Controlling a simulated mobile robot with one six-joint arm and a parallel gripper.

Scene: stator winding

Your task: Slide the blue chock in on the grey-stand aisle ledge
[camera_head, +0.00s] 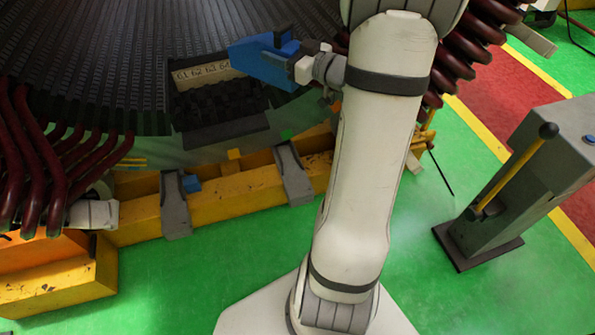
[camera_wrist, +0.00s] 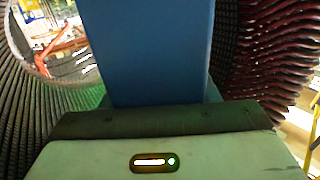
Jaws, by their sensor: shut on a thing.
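My gripper (camera_head: 304,64) is shut on a large blue piece, which I take to be the blue chock (camera_head: 262,62). It is held up in front of the dark ribbed stator bore, above the floor-level yellow beam. In the wrist view the chock (camera_wrist: 150,50) stands out from the gripper's pale body and hides what lies straight ahead. The fingertips are hidden there. Which ledge is the aisle one I cannot tell.
Dark red coils (camera_head: 470,45) flank the bore. A grey lever box (camera_head: 525,180) stands at right. Green floor (camera_head: 200,290) is open in front.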

